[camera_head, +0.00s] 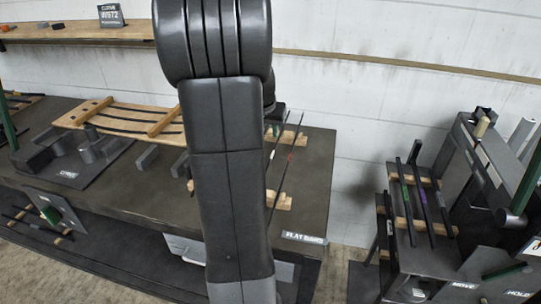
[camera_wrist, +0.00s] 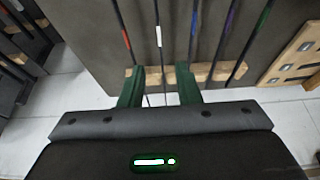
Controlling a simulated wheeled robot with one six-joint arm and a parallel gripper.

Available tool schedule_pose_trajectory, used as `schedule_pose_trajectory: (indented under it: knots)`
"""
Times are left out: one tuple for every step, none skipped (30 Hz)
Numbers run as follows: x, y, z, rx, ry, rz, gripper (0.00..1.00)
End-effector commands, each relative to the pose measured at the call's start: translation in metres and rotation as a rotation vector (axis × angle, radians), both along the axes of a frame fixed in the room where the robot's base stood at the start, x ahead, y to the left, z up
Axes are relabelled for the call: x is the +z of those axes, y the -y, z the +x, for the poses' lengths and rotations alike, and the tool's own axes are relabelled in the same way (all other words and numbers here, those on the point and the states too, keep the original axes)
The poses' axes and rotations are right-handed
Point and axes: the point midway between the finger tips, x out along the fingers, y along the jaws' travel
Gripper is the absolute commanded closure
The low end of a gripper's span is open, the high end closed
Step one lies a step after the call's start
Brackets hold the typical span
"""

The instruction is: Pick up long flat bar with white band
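The long flat bar with a white band (camera_wrist: 159,37) shows in the wrist view as a thin dark bar across a wooden rest. My gripper (camera_wrist: 160,72) has two green fingers, set wide apart. The white-banded bar runs through the gap between them in the picture, with no finger seen touching it. A red-banded bar (camera_wrist: 126,38) lies just to its left. In the head view my arm hides the gripper and most of the rack.
Bars with blue (camera_wrist: 227,20) and green (camera_wrist: 263,17) bands lie to the right on the wooden rest (camera_wrist: 215,74). The dark bench (camera_head: 320,165) carries a label reading FLAT (camera_head: 303,237). A separate rack of bars (camera_head: 415,205) stands at the right, across a floor gap.

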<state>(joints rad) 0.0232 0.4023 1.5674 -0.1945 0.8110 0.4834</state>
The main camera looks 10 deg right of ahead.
Motion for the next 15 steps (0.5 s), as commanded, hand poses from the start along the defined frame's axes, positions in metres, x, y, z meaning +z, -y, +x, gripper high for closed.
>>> schedule_pose_trajectory:
  knots:
    - [-0.011, 0.002, 0.003, -0.001, -0.008, 0.0, 0.7]
    - [-0.017, 0.003, 0.005, -0.001, -0.006, 0.001, 0.7]
    - [-0.024, 0.004, 0.008, -0.001, -0.008, 0.0, 0.7]
    - [-0.029, 0.005, 0.01, -0.001, -0.006, 0.001, 0.7]
    - [-0.035, 0.006, 0.011, 0.0, -0.007, 0.001, 0.7]
    - [-0.041, 0.007, 0.014, 0.0, -0.006, 0.0, 0.7]
    - [-0.045, 0.007, 0.015, 0.0, -0.006, 0.0, 0.7]
    - [-0.049, 0.008, 0.017, 0.0, -0.006, 0.0, 0.7]
    - [-0.053, 0.009, 0.019, 0.0, -0.005, -0.001, 0.7]
    - [-0.056, 0.009, 0.02, 0.001, -0.004, 0.0, 0.7]
    - [-0.058, 0.009, 0.02, 0.001, -0.004, 0.0, 0.7]
    - [-0.06, 0.01, 0.021, 0.001, -0.004, 0.0, 0.7]
    - [-0.061, 0.01, 0.022, 0.001, -0.003, 0.0, 0.7]
    - [-0.062, 0.01, 0.022, 0.001, -0.003, 0.0, 0.7]
    - [-0.064, 0.01, 0.023, 0.001, -0.003, 0.0, 0.7]
